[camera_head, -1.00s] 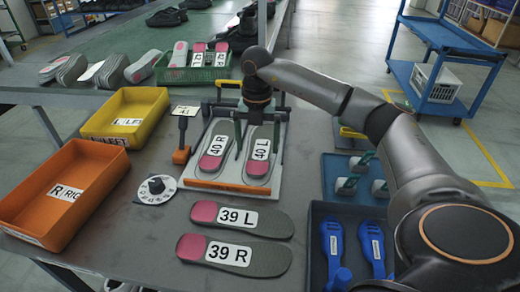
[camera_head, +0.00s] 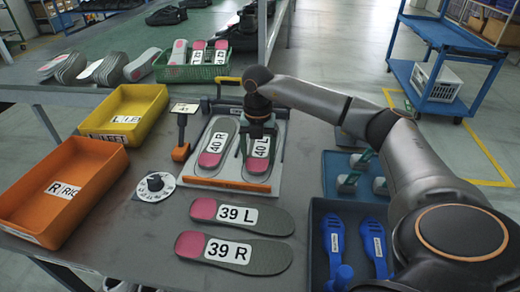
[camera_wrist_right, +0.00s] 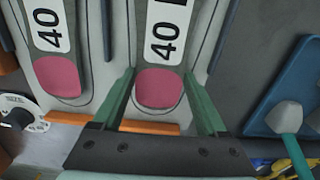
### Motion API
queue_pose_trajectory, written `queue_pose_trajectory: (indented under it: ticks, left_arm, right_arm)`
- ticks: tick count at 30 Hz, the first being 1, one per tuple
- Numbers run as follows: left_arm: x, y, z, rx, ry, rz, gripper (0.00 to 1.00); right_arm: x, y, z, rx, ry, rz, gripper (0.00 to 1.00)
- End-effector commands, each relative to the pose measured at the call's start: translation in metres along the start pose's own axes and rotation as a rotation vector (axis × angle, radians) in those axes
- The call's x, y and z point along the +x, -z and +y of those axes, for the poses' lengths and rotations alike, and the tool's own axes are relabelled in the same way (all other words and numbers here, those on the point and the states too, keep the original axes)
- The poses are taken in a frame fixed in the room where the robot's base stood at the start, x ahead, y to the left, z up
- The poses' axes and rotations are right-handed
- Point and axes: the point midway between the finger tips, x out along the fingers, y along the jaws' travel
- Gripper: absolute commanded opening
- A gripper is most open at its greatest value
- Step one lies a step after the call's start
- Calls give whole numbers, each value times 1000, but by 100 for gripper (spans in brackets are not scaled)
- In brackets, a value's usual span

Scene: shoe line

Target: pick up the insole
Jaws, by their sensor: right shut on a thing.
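The insole marked 40 L (camera_head: 257,164) has a pink heel and a white label and lies on a pale fixture plate (camera_head: 283,165). My right gripper (camera_head: 259,150) is shut on it, with one green finger at each long side. The wrist view shows its pink heel (camera_wrist_right: 158,87) between the fingers. The insole marked 40 R (camera_head: 209,159) lies to its left on the same plate. Insoles 39 L (camera_head: 270,219) and 39 R (camera_head: 268,257) lie on the grey table in front. My left gripper is out of view.
An orange bin (camera_head: 105,195) marked RIGHT and a yellow bin (camera_head: 158,107) marked LEFT stand at the left. A white dial (camera_head: 153,187) is beside the plate. A green crate (camera_head: 195,73) stands behind.

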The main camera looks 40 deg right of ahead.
Motion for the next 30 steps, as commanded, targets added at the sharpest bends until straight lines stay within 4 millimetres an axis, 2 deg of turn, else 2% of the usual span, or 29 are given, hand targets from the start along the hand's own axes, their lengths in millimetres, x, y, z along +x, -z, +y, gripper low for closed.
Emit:
queue_pose_trajectory:
  ticks: [1,10,20,23,28,30]
  left_arm:
    - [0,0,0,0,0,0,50]
    - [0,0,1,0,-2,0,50]
    - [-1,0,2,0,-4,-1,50]
    - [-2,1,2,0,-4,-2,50]
    - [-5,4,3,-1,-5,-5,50]
    - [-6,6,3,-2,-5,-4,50]
  right_arm:
    - [0,0,0,0,0,0,55]
    - [0,0,0,0,-1,0,21]
    - [-4,0,0,0,-2,-1,21]
    - [-12,0,1,0,-2,-1,21]
    - [-37,0,1,-1,-4,-1,21]
    - [-48,12,5,-6,-4,-1,21]
